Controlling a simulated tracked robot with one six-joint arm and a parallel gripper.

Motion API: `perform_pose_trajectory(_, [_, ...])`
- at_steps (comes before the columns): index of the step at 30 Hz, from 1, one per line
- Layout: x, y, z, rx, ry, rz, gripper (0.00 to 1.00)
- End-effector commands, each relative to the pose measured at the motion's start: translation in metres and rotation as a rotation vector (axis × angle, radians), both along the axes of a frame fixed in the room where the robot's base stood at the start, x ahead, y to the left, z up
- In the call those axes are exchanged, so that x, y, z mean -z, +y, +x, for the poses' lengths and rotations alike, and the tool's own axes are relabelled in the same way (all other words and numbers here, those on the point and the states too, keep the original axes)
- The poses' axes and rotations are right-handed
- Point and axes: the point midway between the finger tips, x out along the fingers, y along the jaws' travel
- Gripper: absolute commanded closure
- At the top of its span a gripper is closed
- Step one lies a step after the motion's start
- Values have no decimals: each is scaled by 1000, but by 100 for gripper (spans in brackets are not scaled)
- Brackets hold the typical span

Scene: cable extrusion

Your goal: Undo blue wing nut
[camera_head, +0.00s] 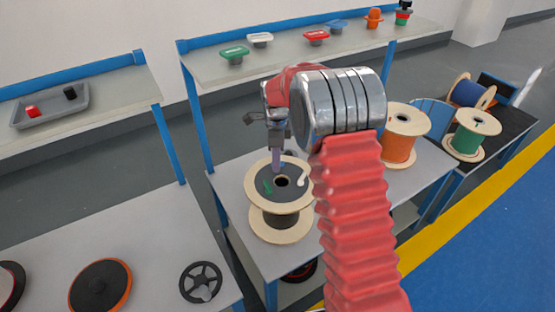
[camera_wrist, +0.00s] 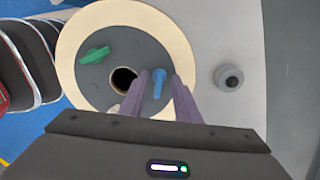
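The blue wing nut (camera_wrist: 159,82) sits on the dark disc (camera_wrist: 120,45) on top of a cream-flanged spool (camera_wrist: 65,58), right of its centre hole in the wrist view. My gripper (camera_wrist: 160,77) has its two purple fingers apart, one on each side of the blue wing nut, with gaps showing. Finger height relative to the nut is hard to tell. A green wing nut (camera_wrist: 95,55) lies left of the hole. In the head view my gripper (camera_head: 278,166) points down over the spool (camera_head: 281,235) and the blue wing nut is hidden. A white wing nut (camera_head: 302,177) also shows there.
A grey object with a dark knob (camera_wrist: 229,78) stands right of the spool in the wrist view. In the head view an orange spool (camera_head: 399,148) stands right of my arm. A shelf with coloured pieces (camera_head: 235,53) hangs behind. A grey tray (camera_head: 50,106) is at left.

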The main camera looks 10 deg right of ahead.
Motion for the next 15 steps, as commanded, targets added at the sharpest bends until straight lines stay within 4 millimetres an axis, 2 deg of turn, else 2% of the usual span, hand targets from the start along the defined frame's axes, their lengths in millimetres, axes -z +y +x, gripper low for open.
perform_pose_trajectory(2, [0,0,0,0,0,0,77])
perform_pose_trajectory(12, [0,0,0,0,-1,0,100])
perform_pose_trajectory(15, [0,-6,0,3,-1,0,100])
